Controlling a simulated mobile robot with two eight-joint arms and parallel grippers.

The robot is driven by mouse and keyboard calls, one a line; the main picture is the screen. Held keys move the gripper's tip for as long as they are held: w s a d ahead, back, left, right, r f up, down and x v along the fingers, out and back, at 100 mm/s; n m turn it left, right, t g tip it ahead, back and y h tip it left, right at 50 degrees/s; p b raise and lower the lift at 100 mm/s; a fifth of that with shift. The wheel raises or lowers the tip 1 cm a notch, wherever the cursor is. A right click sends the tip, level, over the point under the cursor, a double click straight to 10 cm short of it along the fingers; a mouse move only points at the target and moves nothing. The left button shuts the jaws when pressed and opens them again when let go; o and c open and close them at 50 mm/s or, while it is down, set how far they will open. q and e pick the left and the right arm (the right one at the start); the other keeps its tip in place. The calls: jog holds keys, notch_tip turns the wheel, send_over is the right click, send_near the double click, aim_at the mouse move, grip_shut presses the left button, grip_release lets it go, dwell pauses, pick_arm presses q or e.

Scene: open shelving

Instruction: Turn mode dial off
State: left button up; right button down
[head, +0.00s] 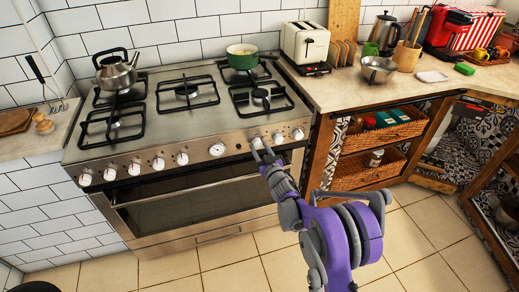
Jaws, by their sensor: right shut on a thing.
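A steel stove (190,125) has a row of several white dials along its front panel. A larger round dial or gauge (217,149) sits near the middle of the row. My right gripper (262,150) is at the front panel and is shut on a dial (257,142) just right of that larger one. The fingers partly hide this dial. Two more dials, one (278,138) beside the gripper and one (298,134) at the right end, are free. I cannot read any markings, so which one is the mode dial is unclear. My left gripper is not in view.
A kettle (116,72) and a green pot (242,57) stand on the hob. The oven door handle (190,188) juts out below the dials. A wooden shelf unit with wicker baskets (380,132) stands at right. The tiled floor in front is clear.

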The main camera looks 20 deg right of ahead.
jog(key=n, duration=0.4)
jog(key=shift+b, duration=0.3)
jog(key=n, duration=0.2)
jog(key=shift+r+n, duration=0.1)
jog(key=shift+n, duration=0.3)
jog(key=shift+n+h, duration=0.3)
jog(key=shift+n, duration=1.1)
jog(key=shift+c, duration=1.8)
grip_release()
jog(key=s, duration=1)
jog(key=shift+s+d+r, duration=0.35)
jog(key=shift+s+d, duration=0.05)
